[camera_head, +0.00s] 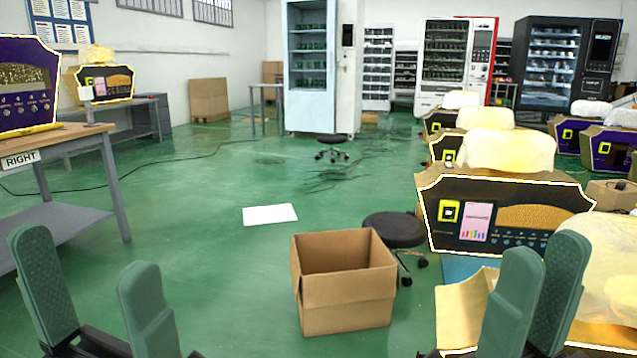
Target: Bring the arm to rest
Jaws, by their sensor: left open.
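My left gripper (84,254) is at the lower left. Its two green fingers stand well apart with nothing between them, so it is open and empty. My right gripper (545,250) is at the lower right. Its two green fingers overlap in this view, so I cannot tell how far apart they are. No held object shows there. Yellowish wrapped material (605,262) lies behind and beside it.
An open, empty cardboard box (345,306) stands on the floor between the grippers. A round black stool (394,230) is behind it. A black-and-gold perfume machine (500,215) stands at the right; a purple one (25,85) is on the bench. The middle floor is mostly free.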

